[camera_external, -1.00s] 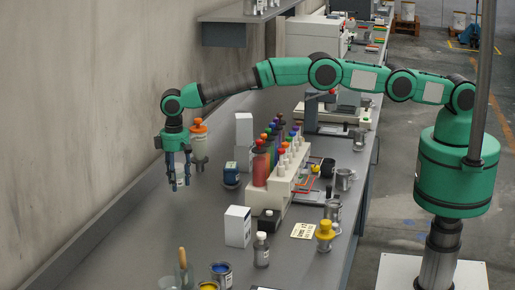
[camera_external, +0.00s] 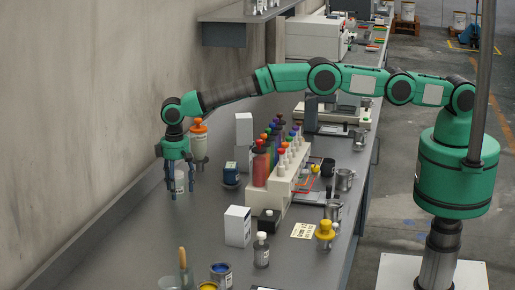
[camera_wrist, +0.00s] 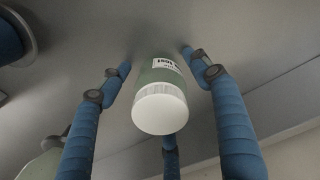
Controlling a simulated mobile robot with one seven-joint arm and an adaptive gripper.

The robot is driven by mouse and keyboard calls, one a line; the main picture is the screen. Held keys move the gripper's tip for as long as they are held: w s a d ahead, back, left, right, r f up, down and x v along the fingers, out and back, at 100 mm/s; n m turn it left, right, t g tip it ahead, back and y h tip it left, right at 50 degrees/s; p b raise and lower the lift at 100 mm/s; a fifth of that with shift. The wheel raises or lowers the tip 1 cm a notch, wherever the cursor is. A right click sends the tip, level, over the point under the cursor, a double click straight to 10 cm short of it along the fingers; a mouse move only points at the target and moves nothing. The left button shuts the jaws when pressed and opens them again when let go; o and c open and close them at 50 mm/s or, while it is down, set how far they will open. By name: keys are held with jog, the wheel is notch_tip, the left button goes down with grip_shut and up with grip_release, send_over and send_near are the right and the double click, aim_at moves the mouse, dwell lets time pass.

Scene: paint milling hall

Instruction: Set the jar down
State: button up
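The jar (camera_external: 179,182) is small and pale with a white label, upright on or right at the grey bench top (camera_external: 130,235). In the wrist view the jar (camera_wrist: 160,105) shows its white round lid towards me, with a green-grey body and a printed label. My gripper (camera_external: 182,193) points straight down around the jar. Its blue fingers (camera_wrist: 158,62) are spread, with clear gaps to the jar on the left and right. The jar's bottom edge is partly hidden by the fingers in the outside view.
A larger jar with an orange top (camera_external: 199,145) stands close behind my gripper.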

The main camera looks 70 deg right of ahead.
jog(key=shift+r, duration=0.15)
notch_tip(320, 180, up, 12)
jog(key=shift+p, duration=0.55)
dwell(0.7)
